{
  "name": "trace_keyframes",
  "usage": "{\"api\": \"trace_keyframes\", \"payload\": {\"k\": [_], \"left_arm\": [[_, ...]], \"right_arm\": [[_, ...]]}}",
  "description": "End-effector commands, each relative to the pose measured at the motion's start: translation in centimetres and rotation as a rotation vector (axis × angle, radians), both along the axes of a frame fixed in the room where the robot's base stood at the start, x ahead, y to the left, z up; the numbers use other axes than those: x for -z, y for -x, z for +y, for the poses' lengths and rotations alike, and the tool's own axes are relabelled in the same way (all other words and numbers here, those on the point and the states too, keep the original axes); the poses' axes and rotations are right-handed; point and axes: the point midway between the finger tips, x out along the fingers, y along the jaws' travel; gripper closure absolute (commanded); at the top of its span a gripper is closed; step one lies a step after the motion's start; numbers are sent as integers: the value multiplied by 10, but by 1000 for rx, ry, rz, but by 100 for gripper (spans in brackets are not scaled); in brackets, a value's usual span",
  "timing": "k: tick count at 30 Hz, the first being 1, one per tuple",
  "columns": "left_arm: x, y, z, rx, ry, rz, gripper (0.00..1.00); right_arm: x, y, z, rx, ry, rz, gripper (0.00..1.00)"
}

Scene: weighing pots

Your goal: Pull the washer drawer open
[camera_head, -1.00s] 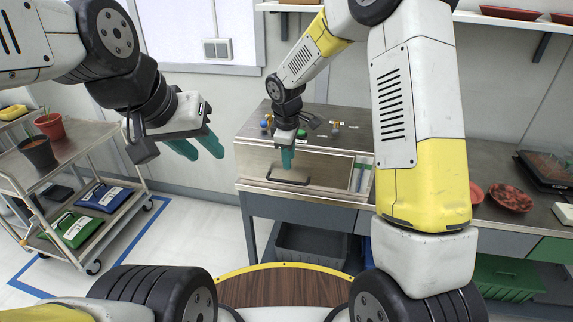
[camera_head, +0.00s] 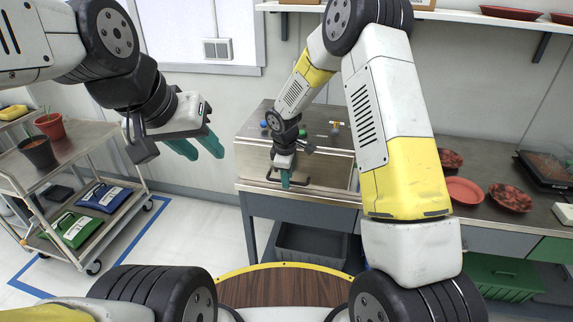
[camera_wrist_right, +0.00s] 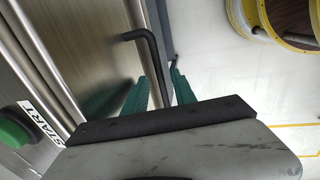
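The washer is a low steel box on the bench, with its drawer front (camera_head: 325,172) facing me; the drawer looks shut. A dark bar handle (camera_wrist_right: 147,42) is on the front, and its end also shows in the head view (camera_head: 270,172). My right gripper (camera_head: 285,181) is at the handle, fingers pointing down. In the wrist view its green fingers (camera_wrist_right: 159,92) stand apart with the handle bar between them; I see a gap, so it looks open. My left gripper (camera_head: 197,147) is open and empty, left of the washer, above the floor.
A green button (camera_wrist_right: 12,133) beside a START label (camera_wrist_right: 42,122) is on the washer. A cart (camera_head: 75,160) with pots stands left. Red bowls (camera_head: 463,190) sit on the bench right. A grey bin (camera_head: 310,243) is below. Floor before the washer is partly free.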

Motion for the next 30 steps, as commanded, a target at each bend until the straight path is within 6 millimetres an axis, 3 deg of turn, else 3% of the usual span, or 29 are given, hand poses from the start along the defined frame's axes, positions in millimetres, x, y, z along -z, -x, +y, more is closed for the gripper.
{"api": "trace_keyframes", "payload": {"k": [1, 6, 30], "left_arm": [[0, 0, 0, 0, 0, 0, 64], [0, 0, 0, 0, 0, 0, 64], [0, 0, 0, 0, 0, 0, 64]], "right_arm": [[0, 0, 0, 0, 0, 0, 68], [0, 0, 0, 0, 0, 0, 100], [-1, 0, 0, 1, -1, -1, 100]]}}
